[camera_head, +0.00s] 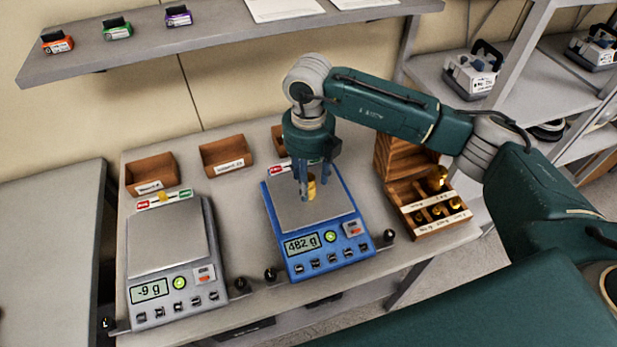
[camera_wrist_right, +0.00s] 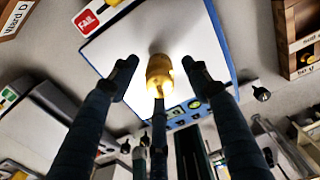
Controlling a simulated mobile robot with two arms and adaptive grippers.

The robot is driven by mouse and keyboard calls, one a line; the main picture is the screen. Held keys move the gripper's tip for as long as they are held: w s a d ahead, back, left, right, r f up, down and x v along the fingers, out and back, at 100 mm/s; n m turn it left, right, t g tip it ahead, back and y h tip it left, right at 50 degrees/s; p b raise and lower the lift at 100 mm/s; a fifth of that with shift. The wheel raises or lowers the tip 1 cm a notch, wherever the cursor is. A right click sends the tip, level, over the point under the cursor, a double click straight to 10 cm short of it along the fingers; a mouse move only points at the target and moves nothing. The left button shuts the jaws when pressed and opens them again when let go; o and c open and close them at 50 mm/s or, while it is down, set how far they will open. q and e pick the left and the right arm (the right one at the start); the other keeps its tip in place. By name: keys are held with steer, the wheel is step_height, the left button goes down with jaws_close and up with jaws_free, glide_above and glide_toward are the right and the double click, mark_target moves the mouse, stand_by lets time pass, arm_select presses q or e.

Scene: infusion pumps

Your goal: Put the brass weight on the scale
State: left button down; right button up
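The brass weight (camera_head: 311,187) stands on the plate of the blue scale (camera_head: 330,222), whose display reads 482 g. In the right wrist view the weight (camera_wrist_right: 159,74) is upright on the pale plate of the scale (camera_wrist_right: 190,35). My right gripper (camera_head: 306,191) points down over it. In the wrist view the fingers of this gripper (camera_wrist_right: 160,82) are spread around the weight, with gaps visible at its left and right sides. My left gripper is not in view.
A grey scale (camera_head: 165,240) reading -9 g stands at the left. An open wooden box (camera_head: 440,228) with several brass weights is at the right. Small wooden trays (camera_head: 225,152) line the back of the table. A shelf (camera_head: 220,38) hangs above.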

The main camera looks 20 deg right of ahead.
mark_target(309, 177)
steer(key=shift+r, duration=0.1)
steer(key=shift+r, duration=0.2)
step_height(309, 177, up, 12)
steer(key=b, duration=0.4)
